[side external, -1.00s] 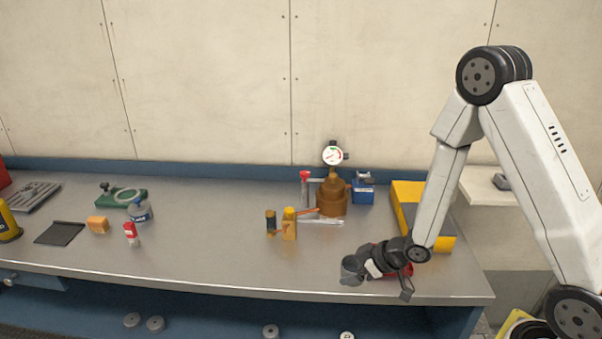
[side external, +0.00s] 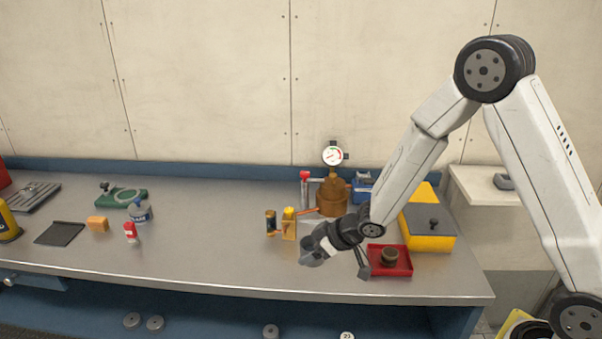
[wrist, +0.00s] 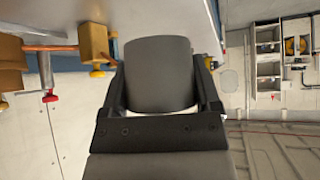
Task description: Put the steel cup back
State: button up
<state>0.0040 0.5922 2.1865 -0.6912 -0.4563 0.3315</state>
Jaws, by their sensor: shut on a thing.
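My gripper (side external: 312,252) is shut on a grey steel cup (side external: 311,258) and holds it over the front part of the workbench, left of a red tray. In the wrist view the cup (wrist: 159,75) fills the space between the two dark fingers (wrist: 160,100). The cup looks tilted in the side view. Its inside is hidden, and I cannot tell how high it is above the bench. The red tray (side external: 405,268) sits near the front right of the bench with a small dark round pot (side external: 389,257) in it.
A yellow box (side external: 430,240) stands behind the tray. A red-and-white bottle (side external: 131,233) is at left. The bench front between it and the gripper is clear.

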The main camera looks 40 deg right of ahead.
jog(key=w+a+r, duration=0.5)
jog(key=a+r, duration=0.1)
jog(key=w+x, duration=0.1)
jog(key=x, duration=0.4)
jog(key=d+r+x, duration=0.1)
jog(key=x, duration=0.3)
jog(key=w+x, duration=0.1)
jog(key=x, duration=0.4)
jog(key=shift+w+d+r, duration=0.1)
jog(key=shift+w+d, duration=0.2)
jog(key=shift+w, duration=0.25)
jog(key=shift+w+f, duration=0.5)
jog(key=shift+w, duration=0.05)
jog(key=shift+w+a+f, duration=0.1)
jog(key=shift+w+f, duration=0.05)
jog(key=shift+f, duration=0.05)
jog(key=shift+w+f, duration=0.1)
jog(key=shift+f, duration=1.55)
jog(key=shift+f, duration=0.1)
